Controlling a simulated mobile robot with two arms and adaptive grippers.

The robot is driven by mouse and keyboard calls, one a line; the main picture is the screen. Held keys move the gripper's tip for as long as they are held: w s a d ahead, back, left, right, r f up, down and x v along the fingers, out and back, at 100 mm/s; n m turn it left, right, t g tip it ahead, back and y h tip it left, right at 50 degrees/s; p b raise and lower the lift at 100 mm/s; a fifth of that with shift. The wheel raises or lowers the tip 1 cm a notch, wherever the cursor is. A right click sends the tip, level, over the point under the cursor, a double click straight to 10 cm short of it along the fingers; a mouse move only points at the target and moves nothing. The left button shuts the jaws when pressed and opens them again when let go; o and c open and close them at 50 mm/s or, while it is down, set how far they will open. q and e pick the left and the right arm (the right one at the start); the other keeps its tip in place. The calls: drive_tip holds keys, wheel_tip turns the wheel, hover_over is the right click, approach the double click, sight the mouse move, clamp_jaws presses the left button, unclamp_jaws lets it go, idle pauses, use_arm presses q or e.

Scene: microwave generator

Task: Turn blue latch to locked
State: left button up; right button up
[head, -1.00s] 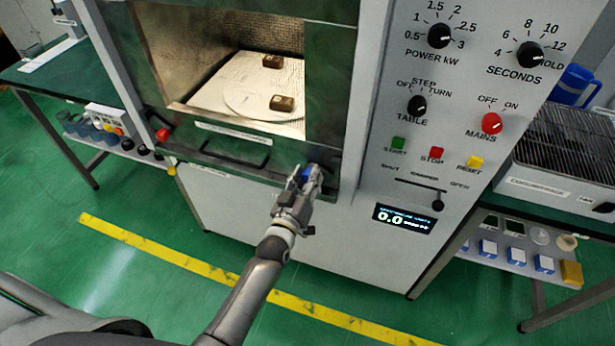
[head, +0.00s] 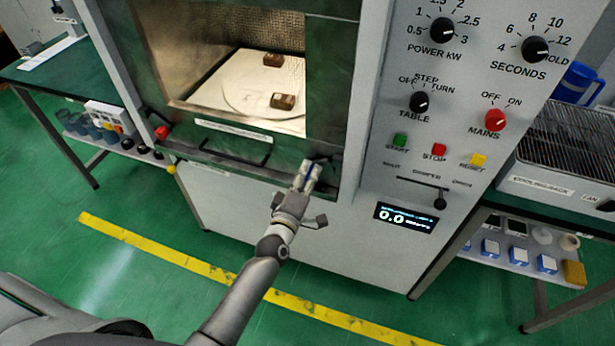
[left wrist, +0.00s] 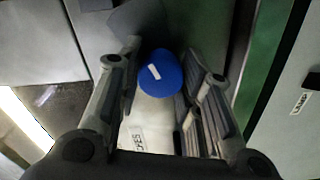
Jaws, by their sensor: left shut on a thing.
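The blue latch (left wrist: 160,82) shows in the left wrist view as a round blue knob with a short white mark, tilted in that picture. My left gripper (left wrist: 160,90) has one finger on each side of it and is shut on it. In the head view the left gripper (head: 311,172) is at the lower right corner of the oven door, and its fingers hide most of the latch. A red knob (head: 162,132) sits at the door's left side. My right gripper is not in view.
The door has a dark bar handle (head: 236,152) left of my gripper. The control panel with a red mains knob (head: 495,119) and a damper lever (head: 440,199) is to the right. Two brown blocks lie on a round plate (head: 240,92) inside.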

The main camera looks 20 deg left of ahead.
use_arm(q)
drive_tip(key=shift+f+n, duration=0.1)
drive_tip(key=shift+n, duration=0.5)
drive_tip(key=o, duration=1)
drive_tip(key=shift+o, duration=0.2)
drive_tip(key=s, duration=1.2)
drive_tip(key=shift+a, duration=0.2)
